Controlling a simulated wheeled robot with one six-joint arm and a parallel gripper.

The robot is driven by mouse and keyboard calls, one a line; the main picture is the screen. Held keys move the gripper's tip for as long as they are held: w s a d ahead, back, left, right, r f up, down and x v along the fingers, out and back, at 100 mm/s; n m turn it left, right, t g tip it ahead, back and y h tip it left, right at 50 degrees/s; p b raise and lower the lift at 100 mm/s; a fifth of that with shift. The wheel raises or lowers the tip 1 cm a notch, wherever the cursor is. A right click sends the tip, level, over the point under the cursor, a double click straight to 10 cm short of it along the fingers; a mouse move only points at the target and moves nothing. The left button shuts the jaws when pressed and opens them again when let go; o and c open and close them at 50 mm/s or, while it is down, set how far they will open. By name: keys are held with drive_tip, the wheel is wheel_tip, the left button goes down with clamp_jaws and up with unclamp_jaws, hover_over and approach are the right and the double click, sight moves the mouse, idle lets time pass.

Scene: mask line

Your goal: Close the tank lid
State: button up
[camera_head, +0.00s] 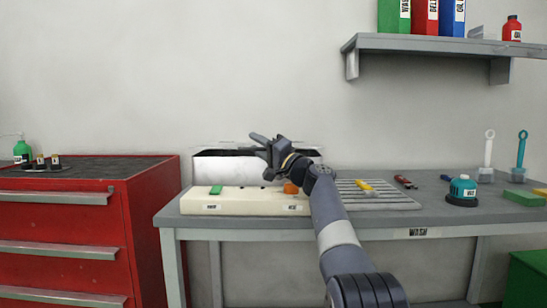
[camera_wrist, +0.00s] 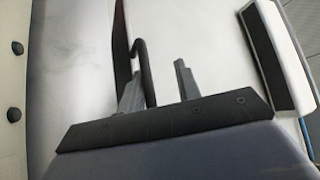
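The white tank (camera_head: 222,172) stands at the back of the grey bench, with a dark band along its upper front. A pale strip, seemingly the lid (camera_head: 225,145), shows along its top; its exact angle is unclear. My gripper (camera_head: 262,145) is in front of the tank's top and hides part of it. In the wrist view my gripper (camera_wrist: 158,85) has its two grey fingers apart. A black curved bar (camera_wrist: 146,68), like a handle, reaches between them, close beside the left finger. Whether it touches is unclear. A white panel (camera_wrist: 215,45) lies beyond the fingers.
A cream block (camera_head: 245,205) with a green piece (camera_head: 216,190) and an orange piece (camera_head: 291,188) lies in front of the tank. A ribbed rack (camera_head: 375,200) and a teal-topped bottle (camera_head: 462,191) are to the right. A shelf (camera_head: 430,44) hangs above right.

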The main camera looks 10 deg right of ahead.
drive_tip(key=b+v, duration=0.2)
drive_tip(key=v, duration=0.7)
drive_tip(key=shift+s+d+f, duration=0.15)
drive_tip(key=shift+s, duration=0.1)
